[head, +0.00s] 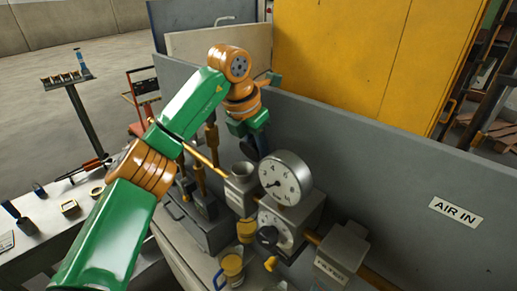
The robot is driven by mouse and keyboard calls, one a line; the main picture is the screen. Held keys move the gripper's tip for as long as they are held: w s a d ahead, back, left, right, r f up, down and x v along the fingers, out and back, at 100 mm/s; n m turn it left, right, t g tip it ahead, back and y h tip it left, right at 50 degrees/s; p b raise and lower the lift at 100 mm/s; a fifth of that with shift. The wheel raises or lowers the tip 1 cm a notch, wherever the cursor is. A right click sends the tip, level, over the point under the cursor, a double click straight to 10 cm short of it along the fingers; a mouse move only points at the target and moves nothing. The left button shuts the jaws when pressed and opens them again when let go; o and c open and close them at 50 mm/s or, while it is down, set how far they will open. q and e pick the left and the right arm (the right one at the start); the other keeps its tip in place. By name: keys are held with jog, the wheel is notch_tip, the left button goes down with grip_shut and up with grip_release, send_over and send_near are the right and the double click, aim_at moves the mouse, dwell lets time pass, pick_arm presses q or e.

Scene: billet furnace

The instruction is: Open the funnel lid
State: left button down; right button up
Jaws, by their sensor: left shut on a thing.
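My left arm reaches in from the lower left over the bench. My left gripper (257,142) points down just behind and above the grey funnel (242,171), which sits on a grey block in the brass pipe line. The gripper is shut on a small dark part at the funnel's back, which looks like the funnel lid; the fingers and the lid are small and partly hidden. The top of the funnel appears uncovered, with a dark hollow in it. My right gripper is not in view.
A round pressure gauge (286,178) stands close to the right of the funnel. A grey panel with an AIR IN sign (456,212) runs behind. Tools lie on the left bench.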

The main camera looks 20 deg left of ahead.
aim_at(252, 141)
pick_arm(q)
jog(key=shift+s+f, duration=0.1)
jog(key=shift+f, duration=0.1)
jog(key=c, duration=1)
grip_release()
jog(key=o, duration=0.3)
jog(key=shift+r, duration=0.1)
jog(key=v, duration=0.7)
